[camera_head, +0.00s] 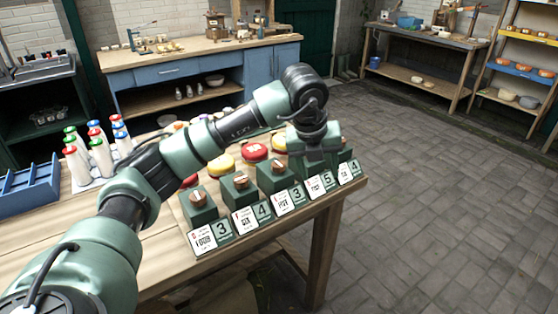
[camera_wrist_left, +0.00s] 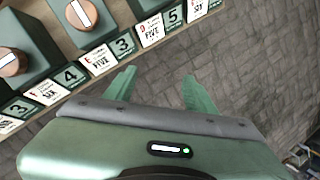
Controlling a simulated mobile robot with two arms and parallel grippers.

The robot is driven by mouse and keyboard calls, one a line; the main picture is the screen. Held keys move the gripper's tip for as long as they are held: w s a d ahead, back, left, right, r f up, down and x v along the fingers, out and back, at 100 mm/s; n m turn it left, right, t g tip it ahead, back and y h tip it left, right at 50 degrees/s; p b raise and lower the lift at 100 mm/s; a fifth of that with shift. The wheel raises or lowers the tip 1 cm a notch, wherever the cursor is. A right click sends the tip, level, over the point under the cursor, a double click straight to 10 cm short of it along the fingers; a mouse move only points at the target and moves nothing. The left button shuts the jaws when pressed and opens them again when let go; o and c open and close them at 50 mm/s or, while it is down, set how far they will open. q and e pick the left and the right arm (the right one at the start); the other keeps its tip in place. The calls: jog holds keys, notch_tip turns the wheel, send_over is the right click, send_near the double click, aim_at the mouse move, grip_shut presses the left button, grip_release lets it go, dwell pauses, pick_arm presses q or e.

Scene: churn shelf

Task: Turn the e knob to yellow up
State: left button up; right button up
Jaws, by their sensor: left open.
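A row of green knob boxes stands along the table's front edge, with round wooden knobs that carry a pale bar. In the head view the left box's knob (camera_head: 198,199), the second knob (camera_head: 240,180) and the third knob (camera_head: 278,167) show. The right end of the row is partly hidden behind my left gripper (camera_head: 316,152). I cannot tell which knob is e. My left gripper (camera_wrist_left: 161,85) is open and empty, pointing down near the right boxes. The left wrist view shows the second and third knobs (camera_wrist_left: 82,12) at upper left, apart from the fingers.
Number cards (camera_head: 244,219) line the boxes' fronts. Red and yellow round buttons (camera_head: 254,152) lie behind the boxes. Capped white bottles (camera_head: 100,150) and a blue rack (camera_head: 30,187) stand at left on the wooden table (camera_head: 150,262). The paved floor (camera_head: 440,200) at right is clear.

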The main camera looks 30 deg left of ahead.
aim_at(278, 163)
pick_arm(q)
jog(key=s+a+r+n+y, duration=0.1)
jog(key=a+r+n+y, duration=0.25)
jog(key=a, duration=0.65)
jog(key=shift+m+g, duration=0.25)
jog(key=shift+g, duration=0.15)
jog(key=p+x, duration=0.1)
jog(key=x, duration=0.5)
jog(key=shift+w+a+f, duration=0.15)
jog(key=shift+a+f, duration=0.05)
jog(key=shift+f, duration=0.1)
jog(key=shift+c, duration=0.3)
grip_shut()
